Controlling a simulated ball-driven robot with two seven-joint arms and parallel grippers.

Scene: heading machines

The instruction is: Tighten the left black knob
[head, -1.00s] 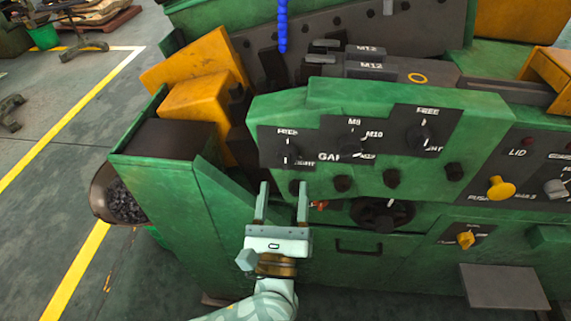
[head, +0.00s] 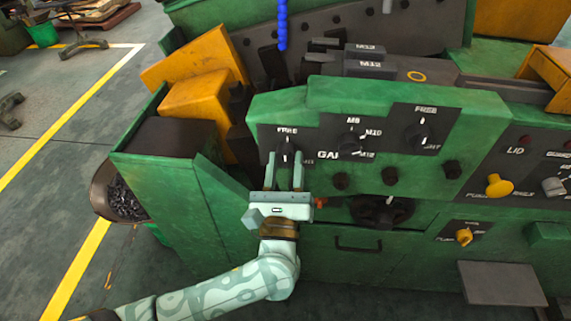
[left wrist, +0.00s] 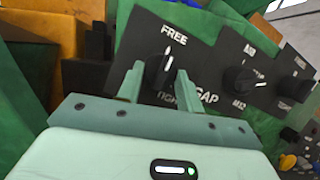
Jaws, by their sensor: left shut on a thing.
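The left black knob (head: 286,148) sits on a dark plate at the left end of the green panel, under the label FREE. Its white pointer line shows in the left wrist view (left wrist: 167,66), aimed up towards the label and tilted slightly. My left gripper (head: 285,167) reaches up to it from below, with one finger on each side. In the left wrist view the fingers (left wrist: 158,80) flank the knob and are shut on it. The label below the knob is partly hidden by the fingers. My right gripper is not in view.
A middle knob (head: 354,140) and a right knob (head: 417,137) sit farther along the panel. Small dark knobs (head: 391,176) line its lower edge. A black handwheel (head: 381,212) and a yellow knob (head: 499,186) are to the right. A yellow block (head: 200,98) stands at left.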

